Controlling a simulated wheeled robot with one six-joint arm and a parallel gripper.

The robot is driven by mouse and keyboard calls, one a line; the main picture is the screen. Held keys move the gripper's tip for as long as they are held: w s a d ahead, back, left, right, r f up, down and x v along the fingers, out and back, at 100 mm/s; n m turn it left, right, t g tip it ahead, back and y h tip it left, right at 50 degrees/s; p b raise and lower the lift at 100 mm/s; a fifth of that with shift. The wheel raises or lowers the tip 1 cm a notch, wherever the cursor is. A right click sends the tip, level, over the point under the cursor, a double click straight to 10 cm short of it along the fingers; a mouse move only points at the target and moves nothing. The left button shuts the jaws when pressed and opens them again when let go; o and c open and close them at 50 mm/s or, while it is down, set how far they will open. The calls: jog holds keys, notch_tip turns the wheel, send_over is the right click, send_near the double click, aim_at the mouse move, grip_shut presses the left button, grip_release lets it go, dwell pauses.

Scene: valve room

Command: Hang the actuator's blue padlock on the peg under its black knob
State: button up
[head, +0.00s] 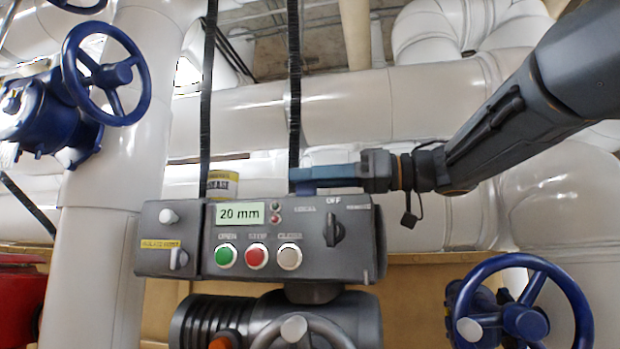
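The actuator's grey control box (290,262) hangs across the middle of the head view. Its black knob (335,229) is on the right of the front face, under the word OFF. No peg can be made out below the knob. My gripper (303,180) reaches in from the right, just above the box's top edge and up and left of the knob. Its fingers show side-on as a blue-grey bar with a darker blue patch at the tip. I cannot tell whether that patch is finger or padlock, or how far apart the fingers are. No padlock is clearly visible elsewhere.
The box carries a "20 mm" display (240,213), green (226,256), red (256,257) and pale (289,257) buttons, and a light switch (179,259). A can marked grease (222,184) stands behind. Blue handwheels stand at upper left (107,75) and lower right (522,320).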

jog(key=shift+b, duration=0.5)
jog(key=shift+d+b, duration=0.2)
jog(key=shift+b, duration=0.15)
jog(key=d, duration=0.2)
jog(key=s+d+b, duration=0.1)
jog(key=d, duration=0.2)
jog(key=d+b, duration=0.1)
jog(key=d, duration=0.1)
jog(key=shift+s+d, duration=0.15)
jog(key=shift+s, duration=0.1)
